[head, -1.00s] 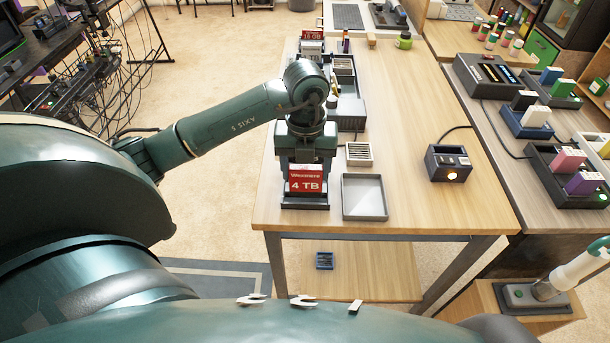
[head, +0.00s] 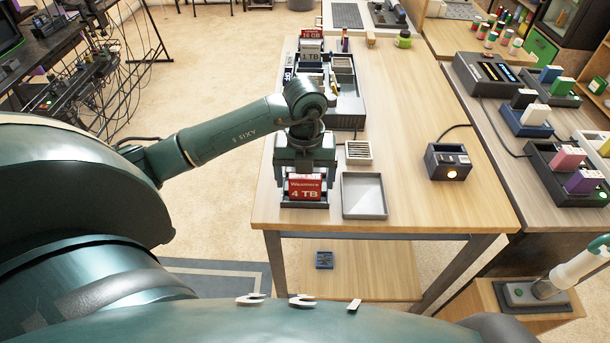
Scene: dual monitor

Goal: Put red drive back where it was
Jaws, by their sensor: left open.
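The red drive (head: 305,188), labelled Waxmere 4 TB, stands upright in a dark holder (head: 304,204) at the near left of the wooden table. My left gripper (head: 305,170) is directly above and around the drive's top, pointing down, with its jaws open. The gripper body hides the drive's upper end and back. I cannot tell whether the fingers touch it. My right gripper is not in view.
A grey empty tray (head: 365,196) is just right of the holder. A slotted pale box (head: 358,152) is behind it. A dark box with a lit button (head: 448,162) stands further right. Table between them is clear. Another red-topped drive (head: 312,34) is at the back.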

